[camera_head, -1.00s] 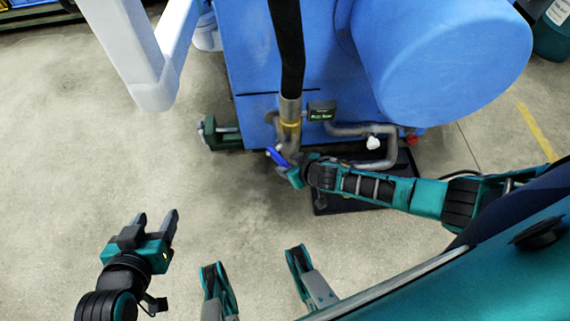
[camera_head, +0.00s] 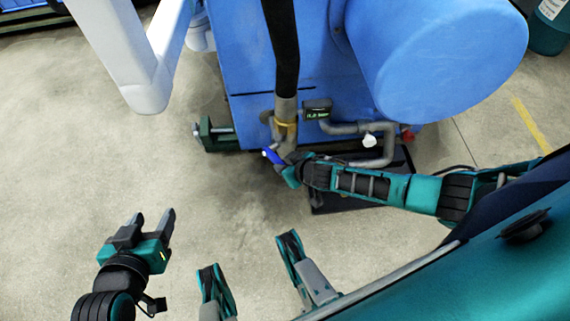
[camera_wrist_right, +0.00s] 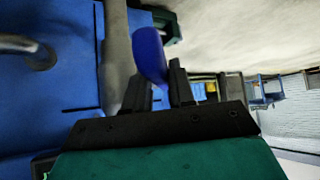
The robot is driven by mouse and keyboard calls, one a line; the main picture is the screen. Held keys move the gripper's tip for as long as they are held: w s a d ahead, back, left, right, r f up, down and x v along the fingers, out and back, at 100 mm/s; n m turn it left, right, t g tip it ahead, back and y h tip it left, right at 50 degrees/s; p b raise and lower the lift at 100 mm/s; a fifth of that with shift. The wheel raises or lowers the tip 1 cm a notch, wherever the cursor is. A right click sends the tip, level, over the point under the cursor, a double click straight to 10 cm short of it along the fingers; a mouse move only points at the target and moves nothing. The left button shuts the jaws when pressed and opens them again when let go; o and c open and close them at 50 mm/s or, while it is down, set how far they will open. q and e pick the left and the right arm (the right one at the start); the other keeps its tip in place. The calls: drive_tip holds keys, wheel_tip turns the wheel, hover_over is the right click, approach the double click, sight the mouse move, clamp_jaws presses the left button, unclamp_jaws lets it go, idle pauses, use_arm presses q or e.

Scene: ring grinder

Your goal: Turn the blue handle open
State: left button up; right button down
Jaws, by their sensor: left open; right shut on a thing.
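The blue handle (camera_head: 272,156) sits low on the pipe at the front of the blue machine, under the black hose. It also shows in the right wrist view (camera_wrist_right: 150,55), rising between the two black fingers. My right gripper (camera_head: 284,163) is at the handle, shut on it; in the right wrist view the fingers (camera_wrist_right: 170,88) stand on either side of its lower end. In the head view the right hand hides part of the handle. My left gripper (camera_head: 150,222) is open and empty above the floor at the lower left, well apart from the machine.
The blue machine (camera_head: 310,60) fills the top middle. A grey pipe (camera_head: 386,150) with a white knob (camera_head: 369,140) is right of the handle. A small display box (camera_head: 317,109) is above it. A green bracket (camera_head: 212,135) juts out left. The floor at left is clear.

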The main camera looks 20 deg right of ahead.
sight(278, 159)
use_arm(q)
drive_tip(key=shift+r, duration=0.1)
use_arm(e)
drive_tip(key=shift+r, duration=0.1)
